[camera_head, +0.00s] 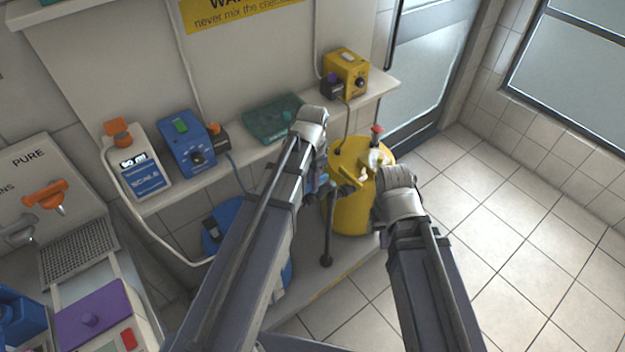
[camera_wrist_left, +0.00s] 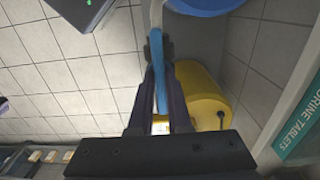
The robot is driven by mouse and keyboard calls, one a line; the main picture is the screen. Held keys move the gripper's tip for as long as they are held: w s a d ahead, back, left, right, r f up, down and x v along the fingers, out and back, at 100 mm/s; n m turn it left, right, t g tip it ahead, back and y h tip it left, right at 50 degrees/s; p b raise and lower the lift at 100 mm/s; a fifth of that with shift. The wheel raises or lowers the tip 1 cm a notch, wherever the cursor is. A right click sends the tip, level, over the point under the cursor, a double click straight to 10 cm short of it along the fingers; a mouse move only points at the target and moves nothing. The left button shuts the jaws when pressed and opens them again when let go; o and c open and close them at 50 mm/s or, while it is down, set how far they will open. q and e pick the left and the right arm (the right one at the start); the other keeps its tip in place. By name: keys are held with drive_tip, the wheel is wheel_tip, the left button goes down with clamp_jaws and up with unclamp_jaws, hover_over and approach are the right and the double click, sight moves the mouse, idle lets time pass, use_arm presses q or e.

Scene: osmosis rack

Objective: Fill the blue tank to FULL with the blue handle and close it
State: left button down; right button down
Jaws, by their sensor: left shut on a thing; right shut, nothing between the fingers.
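The blue tank (camera_head: 213,228) stands low under the shelf, largely covered by my left arm in the head view. Its fill level and any FULL mark are not readable. A blue rounded part, likely the tank, shows at the top of the left wrist view (camera_wrist_left: 208,4). My left gripper (camera_wrist_left: 157,62) is shut on a long narrow blue piece, apparently the blue handle (camera_wrist_left: 160,95). In the head view my left gripper (camera_head: 318,178) is hard to make out beyond its wrist. My right gripper (camera_head: 384,178) is shut and empty beside the yellow tank, its fingertips mostly hidden.
The yellow tank (camera_head: 353,215) stands right of my left gripper. The shelf above holds a scale (camera_head: 137,165), a blue box (camera_head: 186,146), a green container (camera_head: 272,119) and a yellow box (camera_head: 346,71). A purple-lidded box (camera_head: 95,315) is at lower left. Tiled floor at right is clear.

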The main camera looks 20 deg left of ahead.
idle(0.3)
use_arm(q)
drive_tip(key=m, duration=0.9)
drive_tip(key=shift+m, duration=0.4)
drive_tip(key=m, duration=0.4)
drive_tip(key=shift+m, duration=2.6)
drive_tip(key=c, duration=0.9)
unclamp_jaws()
drive_tip(key=shift+o, duration=0.2)
